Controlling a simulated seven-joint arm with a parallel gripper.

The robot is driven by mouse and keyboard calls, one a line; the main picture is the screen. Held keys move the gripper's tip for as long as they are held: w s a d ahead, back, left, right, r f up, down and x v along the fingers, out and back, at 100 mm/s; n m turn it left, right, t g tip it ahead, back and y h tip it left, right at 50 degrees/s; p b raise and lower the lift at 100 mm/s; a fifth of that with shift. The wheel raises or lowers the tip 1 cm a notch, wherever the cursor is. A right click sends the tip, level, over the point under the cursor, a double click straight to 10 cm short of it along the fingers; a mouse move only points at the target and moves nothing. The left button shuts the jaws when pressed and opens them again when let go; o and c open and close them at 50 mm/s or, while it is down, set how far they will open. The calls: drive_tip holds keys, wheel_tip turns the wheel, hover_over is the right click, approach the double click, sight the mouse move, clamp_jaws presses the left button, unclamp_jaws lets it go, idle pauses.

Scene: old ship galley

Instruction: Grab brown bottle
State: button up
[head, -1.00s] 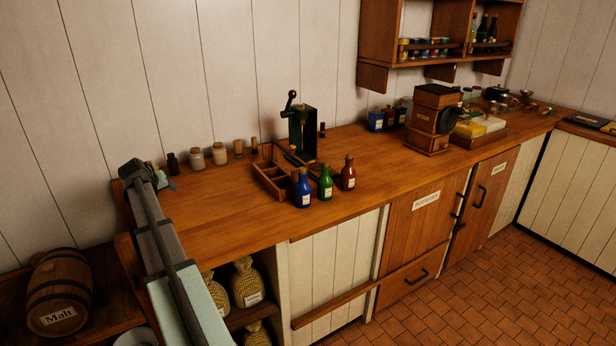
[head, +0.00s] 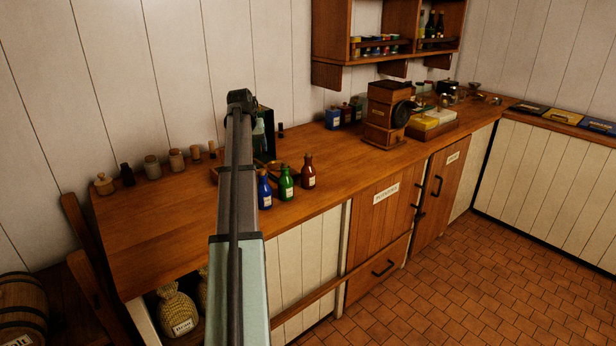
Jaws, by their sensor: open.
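The brown bottle (head: 308,173) stands upright on the wooden counter (head: 170,230), at the right end of a row of three. The green bottle (head: 286,184) and the blue bottle (head: 264,191) stand to its left, close to my arm in the picture. My arm rises from the bottom of the head view and covers part of the counter. My gripper (head: 259,140) shows only in part beside the arm's far end, left of the brown bottle and apart from it. It is open; its fingertips are not clearly seen.
A dark green hand-cranked device stands behind the bottles, mostly covered by my arm. A low wooden box (head: 216,173) is partly hidden too. Small jars (head: 152,167) line the wall. A wooden grinder (head: 384,115) stands further right. The counter between brown bottle and grinder is clear.

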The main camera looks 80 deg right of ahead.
drive_tip(key=m, duration=0.2)
approach(308, 153)
drive_tip(key=w+r, duration=0.1)
drive_tip(key=shift+y, duration=0.5)
drive_tip(key=x, duration=0.8)
drive_tip(key=shift+s, duration=0.15)
drive_tip(key=shift+s+d+f, duration=0.2)
drive_tip(key=shift+d+f, duration=0.4)
drive_tip(key=shift+f, duration=0.3)
drive_tip(key=shift+s+d+f, duration=0.15)
drive_tip(key=shift+d+f, duration=0.45)
drive_tip(key=shift+f, duration=0.35)
drive_tip(key=shift+d+f, duration=0.15)
drive_tip(key=shift+f, duration=0.3)
clamp_jaws()
